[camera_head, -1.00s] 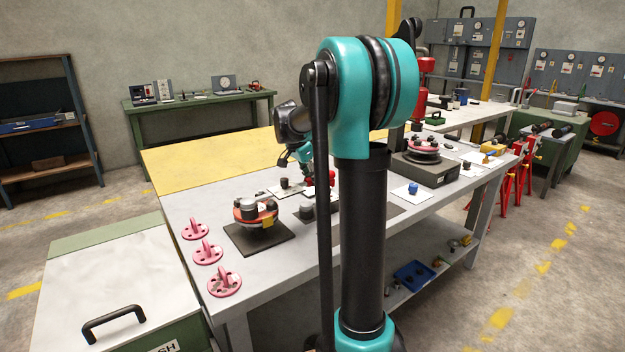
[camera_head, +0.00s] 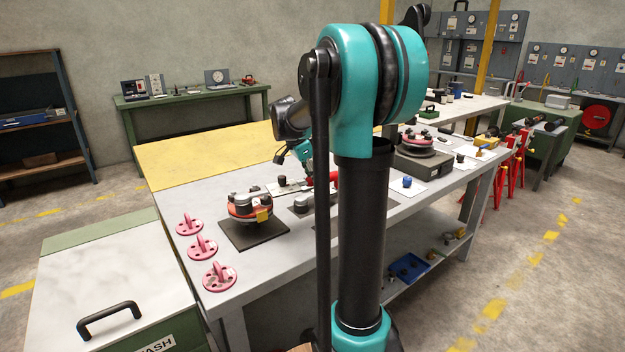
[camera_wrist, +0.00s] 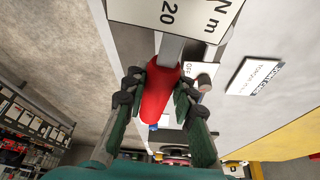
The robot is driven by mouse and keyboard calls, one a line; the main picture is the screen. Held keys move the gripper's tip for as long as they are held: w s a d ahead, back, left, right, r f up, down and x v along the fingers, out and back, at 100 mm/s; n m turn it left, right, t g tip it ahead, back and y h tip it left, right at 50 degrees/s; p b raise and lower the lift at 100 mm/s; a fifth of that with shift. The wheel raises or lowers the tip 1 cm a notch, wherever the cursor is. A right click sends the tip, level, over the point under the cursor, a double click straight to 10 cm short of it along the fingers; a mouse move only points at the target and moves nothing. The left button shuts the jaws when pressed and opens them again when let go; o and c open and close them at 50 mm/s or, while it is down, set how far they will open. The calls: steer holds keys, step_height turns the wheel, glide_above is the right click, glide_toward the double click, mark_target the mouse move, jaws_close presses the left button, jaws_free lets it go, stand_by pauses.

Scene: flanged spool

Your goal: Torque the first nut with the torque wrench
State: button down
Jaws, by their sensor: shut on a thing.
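My gripper (camera_wrist: 158,95) is shut on the red handle of the torque wrench (camera_wrist: 159,92) in the wrist view. The wrench's grey shaft runs up from the handle, behind a white plate reading "20 N m". In the head view a red piece of the wrench handle (camera_head: 334,177) shows beside my column, which hides most of my gripper. The individual nuts are too small to tell apart. The wrench appears apart from the spool.
Three pink flanged pieces (camera_head: 219,277) stand along the bench's left edge. A second red-and-dark assembly (camera_head: 423,139) sits on a grey block farther right. A blue part (camera_head: 407,182) lies on a white card. The yellow bench area (camera_head: 200,157) behind is clear.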

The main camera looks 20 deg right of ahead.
step_height(320, 180, up, 6)
steer(key=s+m, duration=0.1)
steer(key=s, duration=0.2)
stand_by(1.2)
steer(key=shift+w, duration=0.1)
